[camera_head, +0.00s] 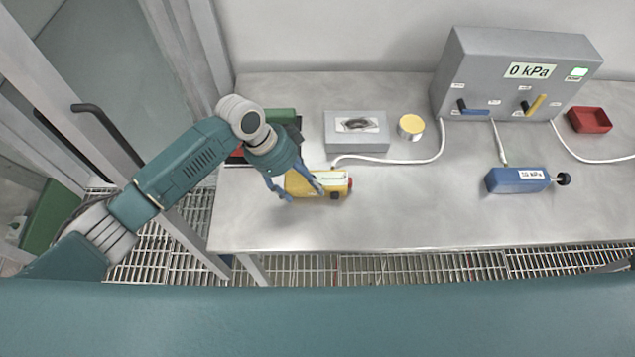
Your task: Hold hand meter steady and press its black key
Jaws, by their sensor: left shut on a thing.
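The yellow hand meter (300,186) lies on the steel bench near its front left part. It has a pale display on top, a red part at its right end and a small dark spot, perhaps the black key (335,195), on its near side. My left gripper (302,190) reaches in from the left and is shut on the hand meter, its blue fingers hiding part of the body. A white hose runs from behind the meter to the right. My right gripper does not show.
A grey panel box (480,70) reading 0 kPa stands at the back right. A blue device (510,181) with a black knob lies in front of it. A grey box (370,143), a round yellow-topped tin (411,127) and a red tray (590,121) are nearby. The bench's front middle is clear.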

